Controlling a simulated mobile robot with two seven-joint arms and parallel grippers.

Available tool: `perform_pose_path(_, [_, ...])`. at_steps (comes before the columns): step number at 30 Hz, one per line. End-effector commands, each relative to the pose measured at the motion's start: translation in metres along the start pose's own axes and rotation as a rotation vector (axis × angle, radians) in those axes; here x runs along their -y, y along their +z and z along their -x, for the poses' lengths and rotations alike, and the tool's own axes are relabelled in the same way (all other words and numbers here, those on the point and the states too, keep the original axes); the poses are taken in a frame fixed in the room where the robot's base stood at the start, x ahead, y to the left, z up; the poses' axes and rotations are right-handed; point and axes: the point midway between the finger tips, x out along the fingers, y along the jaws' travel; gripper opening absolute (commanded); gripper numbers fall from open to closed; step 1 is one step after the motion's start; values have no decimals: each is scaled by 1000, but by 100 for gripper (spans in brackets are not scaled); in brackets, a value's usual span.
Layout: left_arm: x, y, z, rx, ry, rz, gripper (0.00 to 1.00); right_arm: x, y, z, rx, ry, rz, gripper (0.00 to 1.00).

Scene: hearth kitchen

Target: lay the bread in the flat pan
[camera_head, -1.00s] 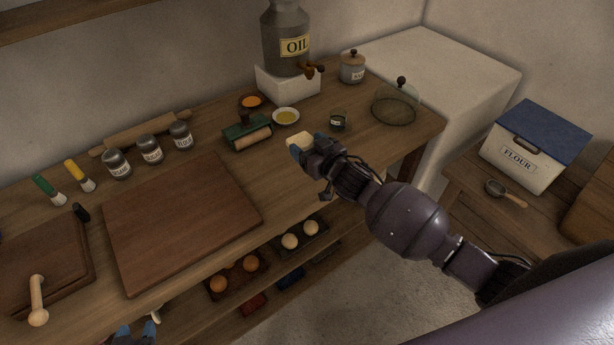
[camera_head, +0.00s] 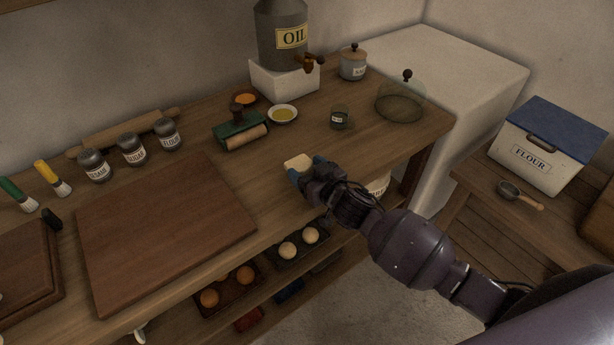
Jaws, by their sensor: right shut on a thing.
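A small pale slice that looks like the bread (camera_head: 298,161) is in my right gripper (camera_head: 303,174). The blue fingertips are shut on its near side, and its far part shows clear of them. The slice is by the front part of the wooden counter, right of the brown board; I cannot tell whether it touches the counter top. The flat pan is not visible in this view. My left gripper is not in view.
The large brown board (camera_head: 165,230) covers the counter's left-middle. A green roller tool (camera_head: 240,133), an oil dish (camera_head: 283,114), a small dark jar (camera_head: 340,118) and a glass dome (camera_head: 400,100) stand behind the gripper.

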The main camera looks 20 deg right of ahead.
Motion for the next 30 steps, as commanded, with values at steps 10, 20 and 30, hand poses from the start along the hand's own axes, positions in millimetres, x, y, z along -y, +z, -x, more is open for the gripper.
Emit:
perform_pose_path(10, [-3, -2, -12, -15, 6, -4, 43, 3, 20, 0, 2, -1, 0, 45])
perform_pose_path(20, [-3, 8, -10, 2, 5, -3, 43, 3, 26, -1, 4, -1, -2, 45])
perform_pose_path(30, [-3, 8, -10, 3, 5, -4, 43, 1, 29, -1, 9, 3, -1, 94])
